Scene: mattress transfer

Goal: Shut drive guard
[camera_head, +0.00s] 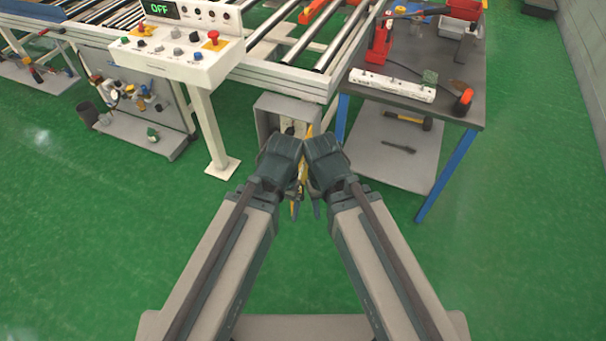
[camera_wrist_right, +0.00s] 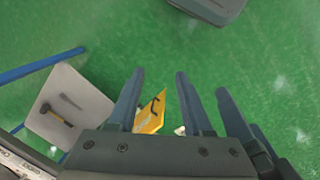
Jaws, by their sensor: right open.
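The drive guard looks to be the yellow panel (camera_head: 307,133) at the grey drive box (camera_head: 268,119) under the conveyor's end. The box front is at least partly open, with pale parts showing inside. Most of the panel is hidden behind my grippers. In the right wrist view the yellow panel (camera_wrist_right: 152,115) with a black mark shows beyond the gap between my right fingers. My right gripper (camera_head: 316,208) is open, in front of the box, and its fingers show in the wrist view (camera_wrist_right: 160,75). My left gripper (camera_head: 295,207) is close beside it; its opening is unclear.
A control console (camera_head: 180,58) with an "OFF" display stands at the left of the conveyor (camera_head: 285,78). A workbench (camera_head: 460,75) with tools stands at the right, its blue leg (camera_head: 447,175) near my right arm. The green floor (camera_head: 510,230) is clear at the right.

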